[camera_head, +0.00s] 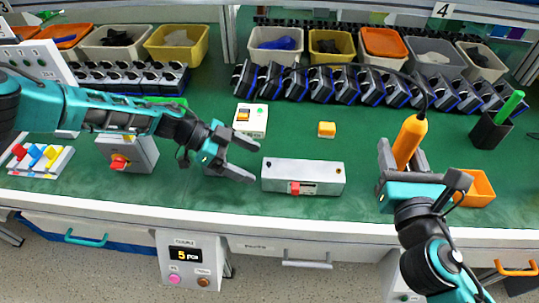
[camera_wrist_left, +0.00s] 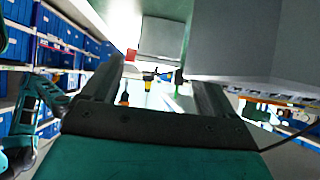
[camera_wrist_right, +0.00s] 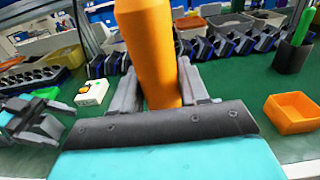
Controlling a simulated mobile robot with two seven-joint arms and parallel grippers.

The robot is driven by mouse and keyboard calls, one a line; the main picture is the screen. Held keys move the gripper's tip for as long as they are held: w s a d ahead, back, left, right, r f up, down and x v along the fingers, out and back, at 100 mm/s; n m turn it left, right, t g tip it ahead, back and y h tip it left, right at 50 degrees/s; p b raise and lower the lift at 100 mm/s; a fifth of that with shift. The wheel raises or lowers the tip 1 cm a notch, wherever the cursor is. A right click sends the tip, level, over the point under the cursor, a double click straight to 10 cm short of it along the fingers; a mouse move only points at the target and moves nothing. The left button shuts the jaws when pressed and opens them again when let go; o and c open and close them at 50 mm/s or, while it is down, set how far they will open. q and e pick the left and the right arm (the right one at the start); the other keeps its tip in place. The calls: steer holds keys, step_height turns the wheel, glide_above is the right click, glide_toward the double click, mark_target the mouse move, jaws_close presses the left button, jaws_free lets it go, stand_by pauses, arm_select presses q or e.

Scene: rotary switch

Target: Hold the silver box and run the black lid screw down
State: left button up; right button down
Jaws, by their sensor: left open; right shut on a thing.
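The silver box (camera_head: 318,173) is a long grey block with a red switch on its front, lying near the table's front edge in the head view. A black lid screw is too small to make out surely. My left gripper (camera_head: 247,160) is open just left of the box's left end, its fingers apart and apparently not touching it. My right gripper (camera_head: 408,172) is shut on an orange screwdriver (camera_head: 410,138), right of the box and apart from it. The screwdriver's orange handle fills the middle of the right wrist view (camera_wrist_right: 148,45); its tip is hidden.
A white box with a yellow button (camera_head: 250,120) and a yellow block (camera_head: 327,129) lie behind the silver box. A grey red-knob box (camera_head: 130,153) stands left. An orange tray (camera_head: 478,188) and a black pen cup (camera_head: 490,132) stand right. Bins line the back.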

mark_target(266, 167)
arm_select(q)
steer(key=b+x, duration=0.3)
steer(key=x, duration=0.1)
steer(key=shift+s+a+f, duration=0.15)
arm_select(e)
step_height(266, 167, down, 3)
steer(key=shift+s+f, duration=0.15)
steer(key=shift+f, duration=0.05)
arm_select(q)
steer(key=shift+d+f, duration=0.25)
steer(key=shift+d, duration=0.55)
arm_select(e)
steer(key=shift+r, duration=0.1)
arm_select(q)
steer(key=shift+x, duration=0.85)
steer(key=shift+c, duration=0.2)
steer(key=c, duration=0.9)
steer(key=o, duration=1.2)
steer(key=shift+c, duration=0.6)
steer(key=c, duration=1.1)
